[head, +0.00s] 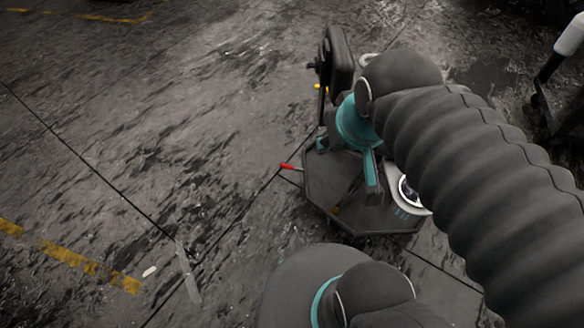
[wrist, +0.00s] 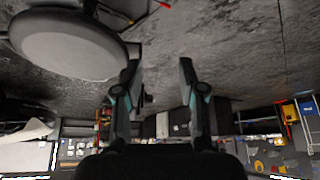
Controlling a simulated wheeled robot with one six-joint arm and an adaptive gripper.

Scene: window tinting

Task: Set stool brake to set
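The stool (head: 335,190) stands on the floor in the head view, with a dark angular base and an upright dark padded part (head: 340,62). A thin lever with a red tip (head: 287,166) sticks out from the left edge of the base. My arm hides much of the stool's right side.
The floor left of the stool is mostly clear. A small pale piece (head: 150,271) and a thin translucent strip (head: 188,275) lie there, near a worn yellow line (head: 70,257). A white-topped post (head: 570,36) stands at the far right. Cluttered shelving (wrist: 275,150) shows in the wrist view.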

